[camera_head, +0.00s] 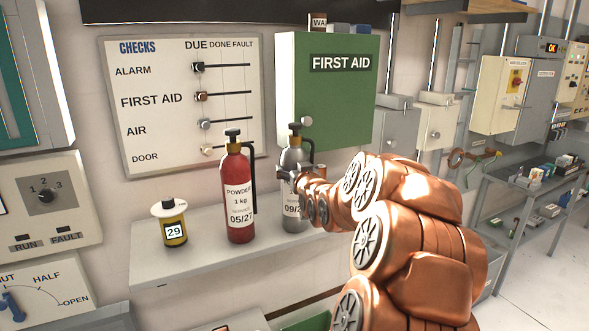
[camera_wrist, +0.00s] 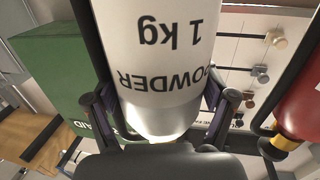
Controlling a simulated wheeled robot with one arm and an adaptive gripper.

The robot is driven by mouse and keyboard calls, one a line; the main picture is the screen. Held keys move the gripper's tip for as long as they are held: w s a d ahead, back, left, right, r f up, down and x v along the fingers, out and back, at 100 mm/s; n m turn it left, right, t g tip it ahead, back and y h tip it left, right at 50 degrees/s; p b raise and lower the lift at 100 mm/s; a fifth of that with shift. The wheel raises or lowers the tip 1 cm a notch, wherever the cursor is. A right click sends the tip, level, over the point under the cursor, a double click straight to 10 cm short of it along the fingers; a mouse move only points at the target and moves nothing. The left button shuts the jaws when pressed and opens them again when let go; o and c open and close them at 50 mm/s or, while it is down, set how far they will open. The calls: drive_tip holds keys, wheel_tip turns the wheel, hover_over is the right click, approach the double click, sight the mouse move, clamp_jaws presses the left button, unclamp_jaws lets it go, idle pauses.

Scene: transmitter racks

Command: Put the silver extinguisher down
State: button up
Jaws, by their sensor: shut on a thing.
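The silver extinguisher (camera_head: 292,215) is upright over the right part of the wall shelf, in front of the green first aid cabinet. Its base looks level with the shelf top, but I cannot tell whether it touches. My gripper (camera_head: 291,178) reaches in from the right and is shut around its upper body. In the wrist view, the silver extinguisher (camera_wrist: 160,45) shows a white label reading POWDER 1 kg, upside down, and my gripper (camera_wrist: 162,98) has a finger on each side of it. The shelf (camera_head: 180,265) is grey; my arm hides its right end.
A red extinguisher (camera_head: 239,190) stands close to the left of the silver one, and a yellow canister (camera_head: 170,222) numbered 29 is farther left. The checks board (camera_head: 150,130) and the green cabinet (camera_head: 350,95) are behind. A bench (camera_head: 515,195) with small items is at right.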

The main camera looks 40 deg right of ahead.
drive_tip(key=o, duration=1.7)
drive_tip(key=shift+r, duration=0.1)
drive_tip(key=shift+r, duration=0.1)
drive_tip(key=shift+b+v, duration=1.7)
drive_tip(key=shift+v, duration=4.35)
drive_tip(key=shift+w+a+f, duration=0.1)
drive_tip(key=shift+f, duration=0.1)
